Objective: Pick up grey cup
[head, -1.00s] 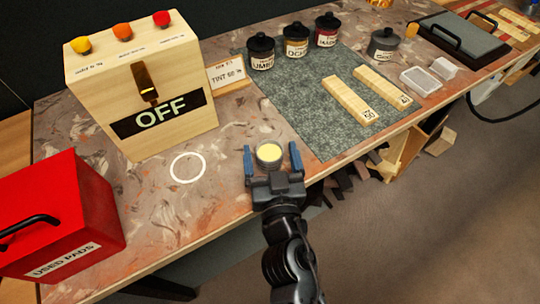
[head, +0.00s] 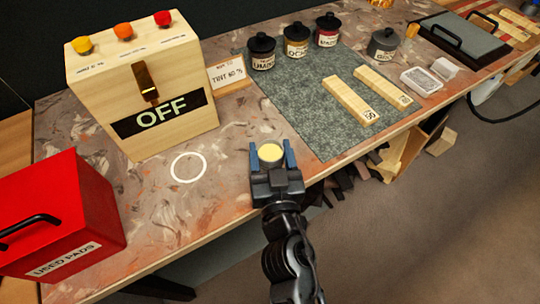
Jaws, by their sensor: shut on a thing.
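The grey cup (head: 270,154) stands near the front edge of the workbench, with a pale yellow top or filling facing up. My gripper (head: 270,151) is around it, with one blue finger on its left side and one on its right. The fingers are shut on the cup. The cup's lower part is hidden by the gripper, and I cannot tell whether it is lifted off the bench.
A white circle (head: 188,168) is marked on the bench to the left. Behind it stands a wooden box (head: 150,90) marked OFF. A red box (head: 60,215) is at far left. A grey mat (head: 295,105) with wooden blocks (head: 352,100) and jars (head: 262,52) is at right.

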